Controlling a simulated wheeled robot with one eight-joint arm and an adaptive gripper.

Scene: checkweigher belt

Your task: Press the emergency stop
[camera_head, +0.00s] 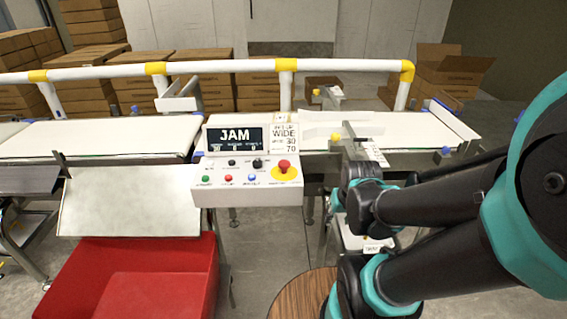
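The emergency stop (284,167) is a red mushroom button on a yellow disc. It sits at the right end of the white control box (247,192), facing up toward me. The box's display (235,137) reads JAM. My arm comes in from the right and its far end is near the belt, to the right of the box. My gripper (350,150) seems to be at that end, apart from the button, and is largely hidden by the arm links. Its fingers cannot be made out clearly.
White conveyor belts (95,138) run left and right behind the box. A white and yellow guard rail (220,67) crosses behind them. A red bin (140,275) stands below at left, under a pale chute (130,205). A round wooden top (303,297) is at the bottom. Cardboard boxes (205,98) fill the back.

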